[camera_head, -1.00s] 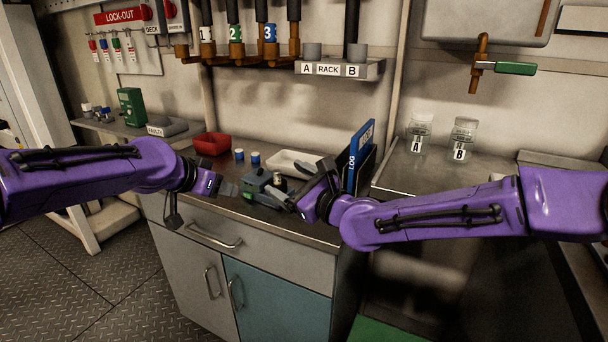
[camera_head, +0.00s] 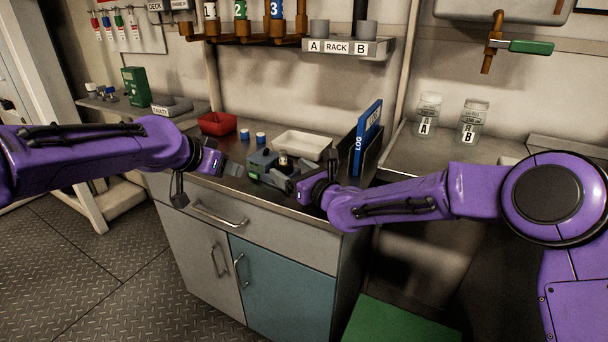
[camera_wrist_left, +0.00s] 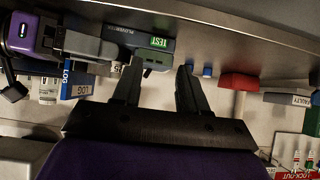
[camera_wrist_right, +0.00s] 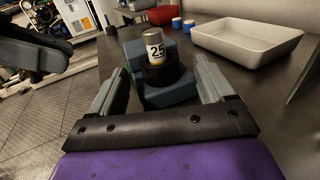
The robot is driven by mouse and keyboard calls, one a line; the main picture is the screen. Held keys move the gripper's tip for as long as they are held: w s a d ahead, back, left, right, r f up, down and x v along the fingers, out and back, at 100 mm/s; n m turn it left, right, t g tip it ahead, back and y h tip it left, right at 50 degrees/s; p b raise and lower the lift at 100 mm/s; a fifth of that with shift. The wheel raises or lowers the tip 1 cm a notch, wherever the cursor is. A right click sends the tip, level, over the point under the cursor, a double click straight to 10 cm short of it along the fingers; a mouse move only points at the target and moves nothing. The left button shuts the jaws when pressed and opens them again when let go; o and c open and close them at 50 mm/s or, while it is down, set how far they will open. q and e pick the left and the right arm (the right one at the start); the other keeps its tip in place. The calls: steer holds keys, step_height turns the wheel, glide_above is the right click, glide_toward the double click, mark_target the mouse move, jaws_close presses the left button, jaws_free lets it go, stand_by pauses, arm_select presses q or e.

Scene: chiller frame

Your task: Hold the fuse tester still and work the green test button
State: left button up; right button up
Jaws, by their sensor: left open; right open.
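The fuse tester (camera_head: 262,162) is a small blue-grey box on the steel counter. Its green test button (camera_head: 253,176) is on the front; in the left wrist view a green TEST label (camera_wrist_left: 159,42) shows. A fuse marked 25 (camera_wrist_right: 155,52) stands upright in its dark round socket in the right wrist view. My left gripper (camera_head: 233,169) is open just left of the tester, its fingers (camera_wrist_left: 157,82) pointing toward it with a gap. My right gripper (camera_head: 284,178) is open at the tester's right end; in the right wrist view its fingers (camera_wrist_right: 155,82) stand either side of the blue body.
A blue LOG binder (camera_head: 366,140) stands upright to the right. The counter's front edge runs close below both grippers.

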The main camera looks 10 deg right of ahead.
arm_select(q)
steer(key=shift+s+d+r, duration=0.1)
arm_select(e)
steer(key=shift+w+a+r, duration=0.1)
steer(key=shift+w+a, duration=0.1)
steer(key=shift+w, duration=0.2)
steer(key=c, duration=1.3)
arm_select(q)
jaws_close()
stand_by(0.4)
